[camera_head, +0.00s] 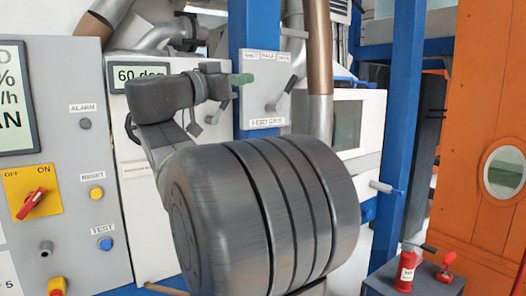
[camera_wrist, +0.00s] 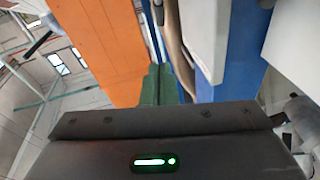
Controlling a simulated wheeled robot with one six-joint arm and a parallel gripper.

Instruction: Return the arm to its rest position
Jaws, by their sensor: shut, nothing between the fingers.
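My gripper (camera_head: 242,79) is in the upper middle of the head view, its green fingers pointing right. In the wrist view the green fingers (camera_wrist: 158,86) lie side by side with no object between them. My dark grey arm is raised and bent, and its large rounded link fills the lower middle of the head view. In the head view the fingers appear in front of the blue post and by the left edge of the FEED GATE plate (camera_head: 264,121); whether they touch it I cannot tell.
At left is a grey control panel (camera_head: 70,135) with a red switch (camera_head: 30,204) and buttons. A FEED GATE lever (camera_head: 281,94) is right of my gripper. At right stand a blue post (camera_head: 401,120), an orange wall (camera_head: 489,100) and a grey stand (camera_head: 415,284) with red items.

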